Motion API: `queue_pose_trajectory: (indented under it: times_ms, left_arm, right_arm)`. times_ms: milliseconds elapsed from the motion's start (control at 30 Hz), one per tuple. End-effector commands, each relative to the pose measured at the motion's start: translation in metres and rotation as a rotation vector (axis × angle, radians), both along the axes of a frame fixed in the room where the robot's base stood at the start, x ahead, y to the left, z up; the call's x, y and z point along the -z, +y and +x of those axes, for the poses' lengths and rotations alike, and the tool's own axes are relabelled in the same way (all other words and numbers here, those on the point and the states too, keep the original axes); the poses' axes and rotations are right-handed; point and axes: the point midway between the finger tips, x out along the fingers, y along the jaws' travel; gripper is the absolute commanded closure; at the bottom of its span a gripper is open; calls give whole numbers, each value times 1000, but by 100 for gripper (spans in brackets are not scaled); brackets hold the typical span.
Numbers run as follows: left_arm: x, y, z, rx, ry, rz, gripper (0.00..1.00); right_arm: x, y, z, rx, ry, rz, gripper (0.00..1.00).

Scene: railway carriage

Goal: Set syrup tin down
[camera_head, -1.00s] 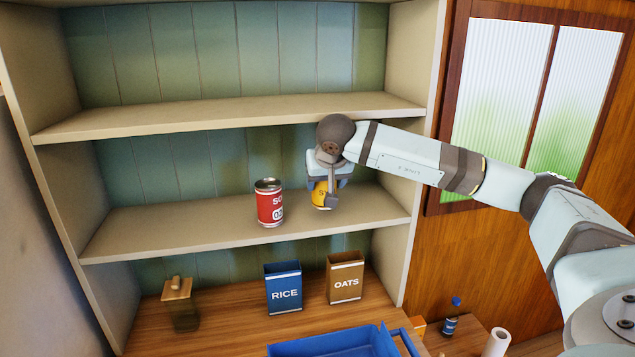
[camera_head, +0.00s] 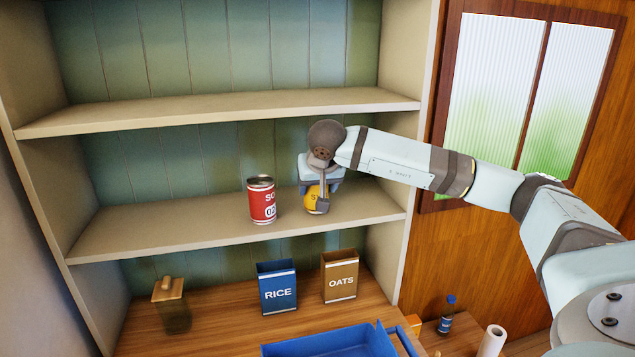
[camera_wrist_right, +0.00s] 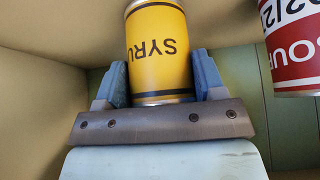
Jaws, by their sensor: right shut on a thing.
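The yellow syrup tin (camera_head: 313,200) is at the middle shelf, to the right of the red soup can. My right gripper (camera_head: 317,192) is shut on it and hides part of it in the head view. In the right wrist view the syrup tin (camera_wrist_right: 158,50) sits between the two blue-grey fingers of the right gripper (camera_wrist_right: 157,75), its lettering upside down. I cannot tell whether its base touches the middle shelf (camera_head: 225,231). My left gripper is not in view.
The soup can (camera_head: 262,201) stands close to the left of the tin; it also shows in the right wrist view (camera_wrist_right: 292,45). An upper shelf (camera_head: 220,113) lies above. Below are a rice box (camera_head: 277,287), an oats box (camera_head: 340,277), a lidded jar (camera_head: 172,306) and a blue crate (camera_head: 330,343). The shelf's left part is clear.

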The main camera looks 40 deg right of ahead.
Motion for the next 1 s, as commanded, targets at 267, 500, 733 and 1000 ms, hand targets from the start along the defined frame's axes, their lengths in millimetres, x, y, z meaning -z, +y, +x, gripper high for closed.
queue_pose_trajectory:
  times_ms: [267,500,733,1000]
  left_arm:
    - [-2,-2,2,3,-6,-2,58]
    - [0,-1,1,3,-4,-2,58]
    - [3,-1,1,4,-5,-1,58]
    - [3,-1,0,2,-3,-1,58]
  right_arm:
    - [2,1,0,-2,-1,-1,74]
    - [4,1,0,-3,0,-1,74]
    - [8,1,0,-3,0,-1,74]
    - [8,1,-1,-3,2,-1,7]
